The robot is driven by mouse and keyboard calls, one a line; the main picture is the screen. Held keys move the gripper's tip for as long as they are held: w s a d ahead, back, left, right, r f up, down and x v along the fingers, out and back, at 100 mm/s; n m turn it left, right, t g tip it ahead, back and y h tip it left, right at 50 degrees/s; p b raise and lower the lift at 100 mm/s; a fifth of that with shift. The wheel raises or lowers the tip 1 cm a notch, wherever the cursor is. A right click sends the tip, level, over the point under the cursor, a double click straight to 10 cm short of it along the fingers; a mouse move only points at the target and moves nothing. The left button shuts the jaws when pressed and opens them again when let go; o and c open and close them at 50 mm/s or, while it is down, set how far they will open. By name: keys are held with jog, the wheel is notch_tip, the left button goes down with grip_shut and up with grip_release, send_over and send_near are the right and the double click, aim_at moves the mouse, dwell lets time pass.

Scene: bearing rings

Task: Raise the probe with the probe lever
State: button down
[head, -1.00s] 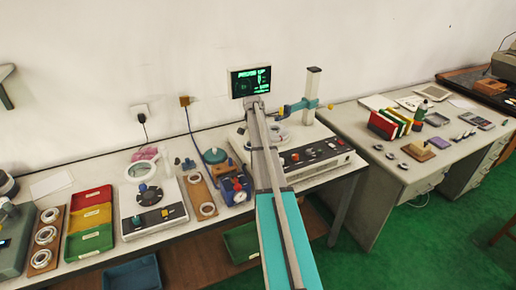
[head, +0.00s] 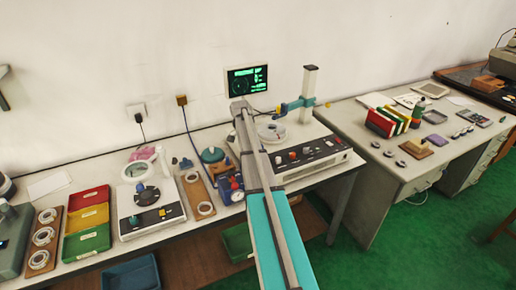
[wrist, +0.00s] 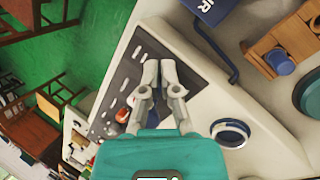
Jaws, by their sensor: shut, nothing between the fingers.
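The measuring machine stands on the bench in the head view, with a white column (head: 309,95) and a teal probe arm (head: 292,106) reaching left from it. A small yellow knob (head: 327,104) sticks out right of the column and may be the probe lever. A pale ring (head: 271,131) sits on the machine below the probe arm; I cannot tell whether the probe touches it. My gripper (wrist: 159,64) is shut and empty in the wrist view, above the machine's dark control panel (wrist: 128,80). In the head view my own arm hides the gripper.
A lit green screen (head: 248,80) is on the wall side behind the machine. A blue gauge box (head: 230,190) stands left of my arm. Coloured trays (head: 88,216) and ring boards lie further left. A second desk (head: 390,165) with books stands at the right.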

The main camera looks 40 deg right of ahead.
jog(key=s+a+n+t, duration=0.1)
jog(key=s+a+n, duration=0.3)
jog(key=a, duration=0.8)
jog(key=s+a+f+n+t, duration=0.1)
jog(key=s+a+n, duration=0.4)
jog(key=a, duration=0.7)
jog(key=s+a+n+t, duration=0.2)
jog(key=s+a+n, duration=0.2)
jog(key=s+a, duration=0.4)
jog(key=a, duration=0.4)
jog(key=shift+f+t+h, duration=0.25)
jog(key=shift+t+h, duration=0.05)
jog(key=shift+h, duration=0.1)
jog(key=shift+a, duration=0.1)
